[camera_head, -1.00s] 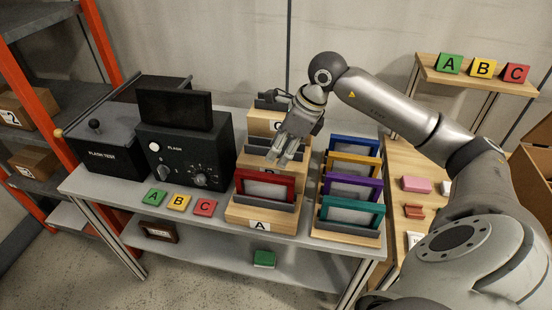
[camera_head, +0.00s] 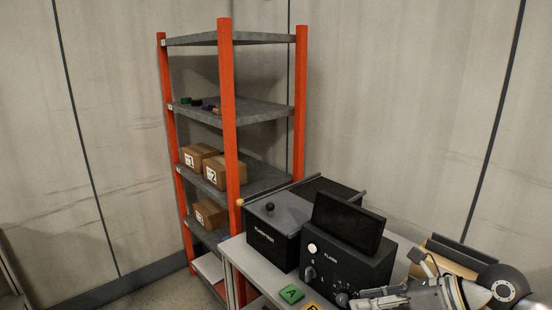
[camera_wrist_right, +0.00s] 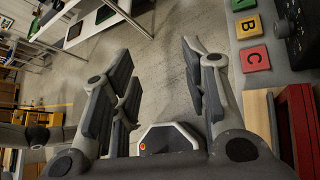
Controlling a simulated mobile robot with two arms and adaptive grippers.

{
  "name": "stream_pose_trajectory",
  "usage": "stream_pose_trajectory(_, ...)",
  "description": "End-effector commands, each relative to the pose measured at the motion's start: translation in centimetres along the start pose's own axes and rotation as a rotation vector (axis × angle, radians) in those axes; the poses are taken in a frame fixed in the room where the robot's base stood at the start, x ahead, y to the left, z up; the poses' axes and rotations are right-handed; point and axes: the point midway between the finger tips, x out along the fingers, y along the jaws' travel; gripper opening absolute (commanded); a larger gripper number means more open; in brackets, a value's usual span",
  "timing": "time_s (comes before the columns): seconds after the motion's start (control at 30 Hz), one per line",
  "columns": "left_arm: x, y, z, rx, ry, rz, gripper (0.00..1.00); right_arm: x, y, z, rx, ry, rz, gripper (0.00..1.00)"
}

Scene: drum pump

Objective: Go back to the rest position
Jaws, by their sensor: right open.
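My right gripper (camera_head: 362,302) shows at the lower right of the head view, partly cut off by the bottom edge, in front of the black flash device. In the right wrist view my right gripper (camera_wrist_right: 157,65) is open and empty, with bare floor between its fingers. It is near the table's front edge. My left gripper is in neither view.
The flash device (camera_head: 345,265) and a black box (camera_head: 273,232) stand on the table, near an orange-post shelf (camera_head: 228,130) with cartons. Close to the right finger lie the yellow B (camera_wrist_right: 248,26) and red C (camera_wrist_right: 255,59) blocks; a red frame (camera_wrist_right: 301,125) is at the right edge.

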Motion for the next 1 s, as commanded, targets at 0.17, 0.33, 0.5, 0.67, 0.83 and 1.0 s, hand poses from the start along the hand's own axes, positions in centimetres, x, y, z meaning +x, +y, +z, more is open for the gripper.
stream_pose_trajectory(0.17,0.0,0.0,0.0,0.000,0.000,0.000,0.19,2.1,5.3,4.4,0.212,-0.336,0.210,0.42)
stream_pose_trajectory(0.33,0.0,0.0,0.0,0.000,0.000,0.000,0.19,1.0,7.0,8.1,0.493,-0.642,0.349,0.42)
stream_pose_trajectory(0.5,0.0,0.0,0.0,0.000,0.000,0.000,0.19,-1.3,5.2,9.6,0.838,-0.924,0.422,0.42)
stream_pose_trajectory(0.67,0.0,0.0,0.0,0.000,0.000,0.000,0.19,-2.9,1.4,7.8,1.206,-1.153,0.418,0.42)
stream_pose_trajectory(0.83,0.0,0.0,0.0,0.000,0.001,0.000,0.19,-3.4,-2.9,2.3,1.629,-1.345,0.333,0.42)
stream_pose_trajectory(1.0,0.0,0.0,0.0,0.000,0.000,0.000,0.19,-2.3,-5.3,-6.3,2.069,-1.468,0.153,0.42)
